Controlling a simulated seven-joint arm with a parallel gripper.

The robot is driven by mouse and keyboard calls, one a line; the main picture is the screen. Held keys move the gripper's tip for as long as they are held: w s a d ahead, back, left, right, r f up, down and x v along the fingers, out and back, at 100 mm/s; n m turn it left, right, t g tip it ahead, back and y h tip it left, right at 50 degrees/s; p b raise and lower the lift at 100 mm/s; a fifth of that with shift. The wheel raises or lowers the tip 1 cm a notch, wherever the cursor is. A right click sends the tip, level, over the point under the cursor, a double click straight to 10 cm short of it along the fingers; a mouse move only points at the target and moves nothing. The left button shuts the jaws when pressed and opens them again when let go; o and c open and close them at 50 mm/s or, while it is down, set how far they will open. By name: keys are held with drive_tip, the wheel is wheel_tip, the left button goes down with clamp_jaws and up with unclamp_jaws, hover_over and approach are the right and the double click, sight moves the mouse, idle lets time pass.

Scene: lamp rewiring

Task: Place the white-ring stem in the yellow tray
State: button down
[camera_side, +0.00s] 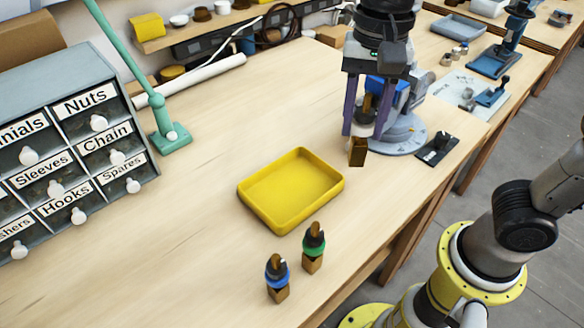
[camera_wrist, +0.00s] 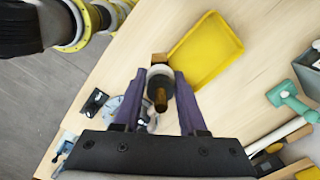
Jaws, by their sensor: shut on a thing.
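My gripper (camera_side: 364,130) has purple fingers and is shut on a stem with a brown tip, dark body and wooden block end (camera_side: 357,152). In the wrist view, my gripper (camera_wrist: 160,76) has the stem (camera_wrist: 160,92) between its fingers, and a pale whitish ring shows around it. The tray is empty and also shows in the wrist view (camera_wrist: 184,50).
A green-ring stem (camera_side: 314,248) and a blue-ring stem (camera_side: 277,278) stand upright in front of the tray. A drawer cabinet (camera_side: 75,150) and green lamp stand (camera_side: 170,138) are at left. A round grey-blue base (camera_side: 405,138) and a black plate (camera_side: 436,150) lie near my gripper.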

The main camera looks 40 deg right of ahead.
drive_tip(key=shift+w+a+f, duration=0.85)
drive_tip(key=shift+w+f, duration=0.75)
drive_tip(key=shift+f, duration=0.3)
drive_tip(key=shift+w+a+f, duration=0.9)
drive_tip(key=shift+w+f, duration=0.65)
drive_tip(key=shift+f, duration=0.35)
drive_tip(key=shift+w+a+f, duration=0.85)
drive_tip(key=shift+w+f, duration=0.75)
drive_tip(key=shift+f, duration=0.3)
drive_tip(key=shift+f, duration=0.1)
drive_tip(key=shift+c, duration=2.3)
unclamp_jaws()
drive_tip(key=shift+f, duration=0.1)
